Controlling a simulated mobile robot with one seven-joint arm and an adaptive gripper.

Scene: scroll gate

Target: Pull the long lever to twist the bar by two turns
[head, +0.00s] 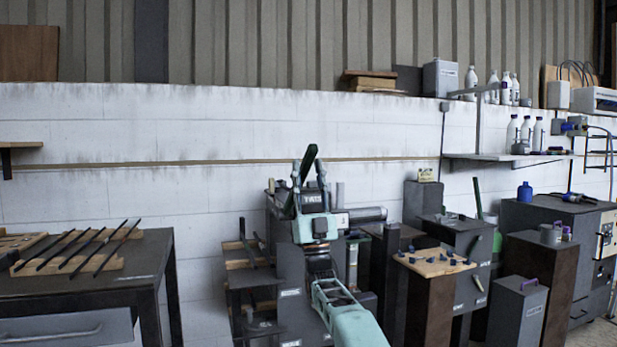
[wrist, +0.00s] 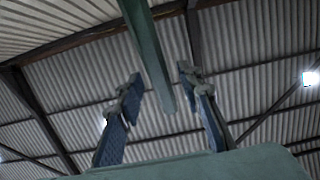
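A long dark green lever (head: 309,160) shows in the head view, rising at a slant among the fingers of my gripper (head: 308,172). In the wrist view the lever (wrist: 152,55) comes down from the top edge and its end lies between the two blue-padded fingers (wrist: 160,88). Gaps show on both sides, so my gripper is open and not closed on it. My gripper points upward. A dark grey box with lettering (head: 313,198) is behind my gripper. A grey horizontal cylinder (head: 367,213) sticks out to its right; I cannot tell whether it is the bar. The lever's mounting is hidden.
A dark table (head: 150,262) with several black rods stands at left. Several dark pedestals and cabinets, one with a wooden board of small knobs (head: 432,262), crowd the right. A shelf (head: 510,157) with bottles is on the white wall (head: 220,125). The ceiling is open above my gripper.

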